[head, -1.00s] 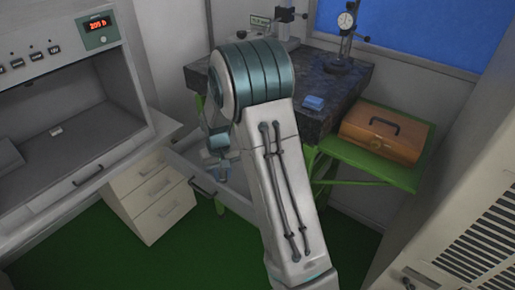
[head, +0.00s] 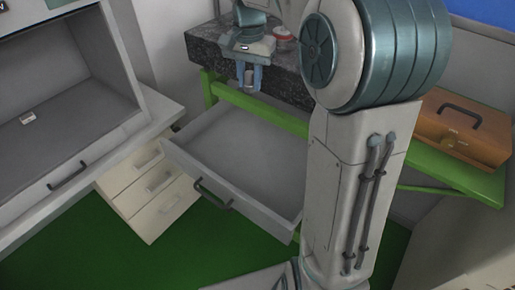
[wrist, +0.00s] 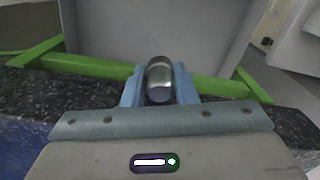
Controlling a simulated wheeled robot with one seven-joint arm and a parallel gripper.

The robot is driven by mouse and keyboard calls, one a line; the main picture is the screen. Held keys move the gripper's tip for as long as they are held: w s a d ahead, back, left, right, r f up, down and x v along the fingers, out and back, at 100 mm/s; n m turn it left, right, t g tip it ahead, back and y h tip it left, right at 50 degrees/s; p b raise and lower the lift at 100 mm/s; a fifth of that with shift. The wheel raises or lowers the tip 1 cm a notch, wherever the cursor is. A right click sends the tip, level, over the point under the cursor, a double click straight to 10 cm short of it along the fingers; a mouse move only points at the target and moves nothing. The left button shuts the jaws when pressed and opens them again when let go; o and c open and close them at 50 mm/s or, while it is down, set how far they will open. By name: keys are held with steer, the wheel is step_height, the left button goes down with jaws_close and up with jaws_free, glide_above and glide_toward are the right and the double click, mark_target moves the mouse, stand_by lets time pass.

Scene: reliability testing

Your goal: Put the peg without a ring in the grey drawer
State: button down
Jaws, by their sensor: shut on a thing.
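My gripper (head: 248,80) points down with its blue fingers shut on a short metallic peg (head: 252,77). The peg also shows in the wrist view (wrist: 159,78), upright between the fingertips; I see no clear separate ring on it. The grey drawer (head: 250,150) is pulled open under the granite table, and its visible inside looks empty. In the head view my gripper appears above the drawer's far end, near the granite edge. In the wrist view the drawer's grey inside (wrist: 115,35) lies beyond the peg and a green bar.
The granite table (head: 205,45) stands on a green frame (head: 235,98) close behind my gripper. A red-and-white round item (head: 284,40) sits on it. A brown case (head: 462,125) rests at the right. White drawers (head: 150,195) and a cabinet (head: 80,120) stand left.

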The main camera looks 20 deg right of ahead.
mark_target(252, 161)
step_height(252, 161, down, 28)
steer(key=shift+s+r+b, duration=0.1)
steer(key=shift+r+b, duration=0.15)
steer(key=shift+b, duration=0.5)
steer(key=shift+f, duration=0.15)
steer(key=c, duration=1.1)
jaws_free()
steer(key=shift+c, duration=0.2)
